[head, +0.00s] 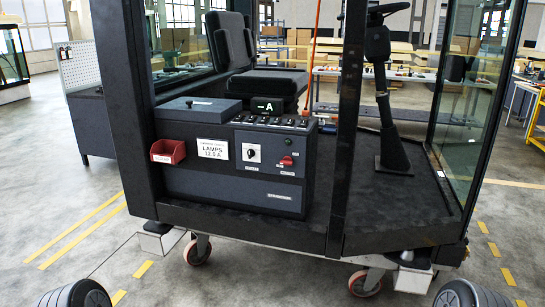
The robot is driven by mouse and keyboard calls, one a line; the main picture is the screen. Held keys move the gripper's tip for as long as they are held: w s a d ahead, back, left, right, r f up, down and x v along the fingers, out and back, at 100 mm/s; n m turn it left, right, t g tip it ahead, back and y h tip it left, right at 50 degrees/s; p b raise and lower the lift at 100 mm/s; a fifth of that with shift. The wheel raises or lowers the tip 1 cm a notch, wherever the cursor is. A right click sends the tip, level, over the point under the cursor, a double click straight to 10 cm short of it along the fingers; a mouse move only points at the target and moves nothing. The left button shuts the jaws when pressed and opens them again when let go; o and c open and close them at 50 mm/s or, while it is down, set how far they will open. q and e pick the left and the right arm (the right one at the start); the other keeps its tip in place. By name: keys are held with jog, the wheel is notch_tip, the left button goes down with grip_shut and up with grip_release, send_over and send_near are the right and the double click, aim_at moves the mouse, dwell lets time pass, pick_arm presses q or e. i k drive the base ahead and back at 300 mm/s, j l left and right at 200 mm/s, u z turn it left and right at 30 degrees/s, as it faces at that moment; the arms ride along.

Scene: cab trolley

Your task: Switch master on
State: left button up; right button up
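The cab trolley (330,225) stands ahead with a dark control console (233,195) at its left side. On the console front a white plate carries a black rotary knob (252,153). To its right is a red rotary switch (287,160), its handle pointing roughly sideways. I cannot read the small labels, so I cannot tell which one is the master. A display (267,106) above shows "-A". A row of small switches (275,121) runs along the console's sloped top edge.
A red bin (168,151) and a "LAMPS" label (212,149) sit left of the knobs. A dark post (347,130) rises right of the console. A seat (255,70) and a steering column (385,100) stand behind. The floor in front is clear.

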aim_at(287, 160)
jog(key=i+j, duration=0.85)
jog(key=i+j+u, duration=0.1)
jog(key=i+j, duration=0.75)
jog(key=i, duration=0.25)
